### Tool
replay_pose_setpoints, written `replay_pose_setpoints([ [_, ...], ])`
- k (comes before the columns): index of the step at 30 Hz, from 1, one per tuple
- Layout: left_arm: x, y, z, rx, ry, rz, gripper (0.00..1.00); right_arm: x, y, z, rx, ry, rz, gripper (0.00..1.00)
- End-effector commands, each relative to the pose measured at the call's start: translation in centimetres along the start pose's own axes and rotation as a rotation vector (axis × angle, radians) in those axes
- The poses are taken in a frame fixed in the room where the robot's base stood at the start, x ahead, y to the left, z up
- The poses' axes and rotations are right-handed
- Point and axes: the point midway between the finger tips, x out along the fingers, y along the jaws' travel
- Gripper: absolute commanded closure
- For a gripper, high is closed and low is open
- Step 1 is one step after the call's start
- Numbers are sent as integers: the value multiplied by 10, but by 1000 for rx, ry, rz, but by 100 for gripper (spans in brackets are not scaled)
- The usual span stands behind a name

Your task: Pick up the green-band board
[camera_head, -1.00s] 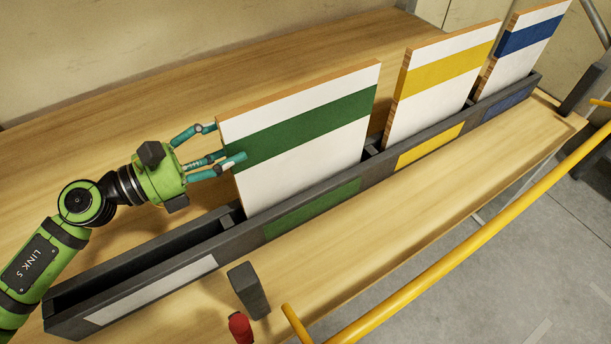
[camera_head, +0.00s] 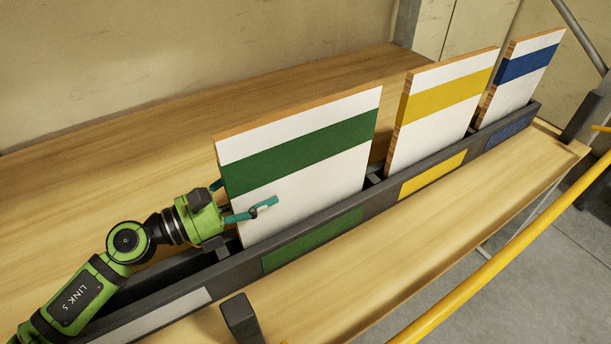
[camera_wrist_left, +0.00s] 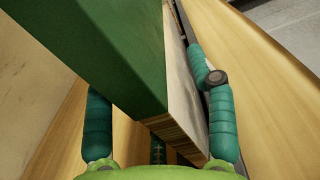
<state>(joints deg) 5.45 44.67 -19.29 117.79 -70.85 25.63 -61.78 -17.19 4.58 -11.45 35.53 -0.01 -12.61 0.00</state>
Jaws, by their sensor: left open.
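The green-band board (camera_head: 300,165) stands upright in the dark slotted rack (camera_head: 315,234), white with a green stripe, above the rack's green label. My left gripper (camera_head: 244,204) is at the board's left edge, low down, below the stripe. One teal finger lies in front of the white face, and another is mostly hidden behind the board. In the left wrist view the board's edge (camera_wrist_left: 182,134) sits between the spread fingers (camera_wrist_left: 158,110). The gripper is open; whether a finger touches the board I cannot tell. My right gripper is not in view.
A yellow-band board (camera_head: 440,105) and a blue-band board (camera_head: 522,78) stand in the rack further right. The rack's left section, with a white label (camera_head: 160,315), looks empty. A dark post (camera_head: 240,318) stands in front, and a yellow rail (camera_head: 500,265) runs at lower right.

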Motion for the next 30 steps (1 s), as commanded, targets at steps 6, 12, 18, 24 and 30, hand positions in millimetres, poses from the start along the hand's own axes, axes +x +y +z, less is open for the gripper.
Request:
replay_pose_setpoints([
  [6,18,0,0,0,0,1,44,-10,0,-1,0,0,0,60],
  [12,18,0,-1,1,1,1,48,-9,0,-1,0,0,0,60],
  [18,18,0,-1,0,1,0,100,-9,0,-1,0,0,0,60],
  [24,18,1,2,2,-6,2,100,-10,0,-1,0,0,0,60],
  [30,18,1,7,3,-5,2,100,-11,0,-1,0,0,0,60],
])
